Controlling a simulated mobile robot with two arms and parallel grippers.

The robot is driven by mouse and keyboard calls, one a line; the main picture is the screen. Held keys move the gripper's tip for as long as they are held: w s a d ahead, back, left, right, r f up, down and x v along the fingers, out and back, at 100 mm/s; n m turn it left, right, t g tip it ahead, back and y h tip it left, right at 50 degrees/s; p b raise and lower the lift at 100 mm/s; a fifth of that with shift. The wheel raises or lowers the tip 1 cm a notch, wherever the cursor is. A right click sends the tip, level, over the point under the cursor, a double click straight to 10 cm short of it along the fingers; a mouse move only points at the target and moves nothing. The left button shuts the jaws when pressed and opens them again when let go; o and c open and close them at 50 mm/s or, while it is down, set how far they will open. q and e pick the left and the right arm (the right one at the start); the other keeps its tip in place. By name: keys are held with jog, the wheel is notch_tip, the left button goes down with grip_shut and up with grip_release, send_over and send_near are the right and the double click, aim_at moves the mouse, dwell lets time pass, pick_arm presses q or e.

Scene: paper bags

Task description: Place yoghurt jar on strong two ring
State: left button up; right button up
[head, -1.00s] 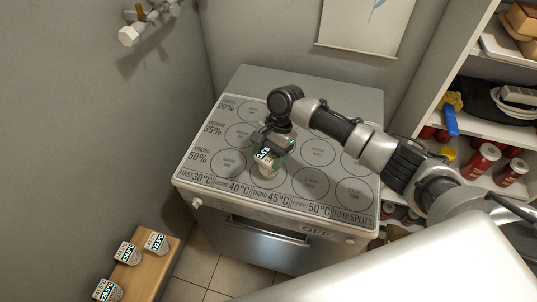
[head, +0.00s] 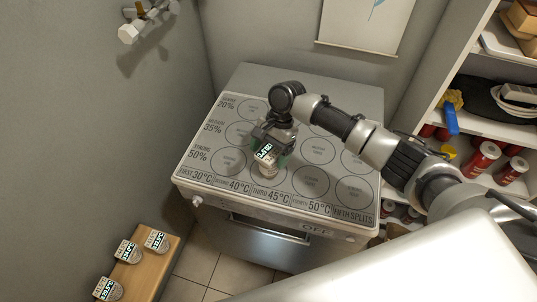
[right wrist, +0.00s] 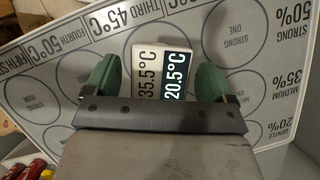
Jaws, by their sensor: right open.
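The yoghurt jar (head: 267,165) stands upright on the stove-like counter top (head: 285,80), in the front row marked strong. It covers the second ring from the left, just right of the strong one ring (head: 228,160); that ring's label is hidden. In the right wrist view the jar's label (right wrist: 162,72) reads 35.5°C and 20.5°C. My right gripper (right wrist: 158,80) is open, with a green finger on each side of the jar and gaps between. It also shows over the jar in the head view (head: 272,150). My left gripper is not in view.
Several similar jars (head: 155,241) stand on a wooden shelf (head: 150,270) at the lower left. A shelf unit with red cans (head: 482,160) is at the right. A wall is behind the counter. The other rings (head: 310,181) are empty.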

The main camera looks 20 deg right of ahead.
jog(key=b+v, duration=0.1)
jog(key=v, duration=1)
jog(key=shift+b, duration=0.35)
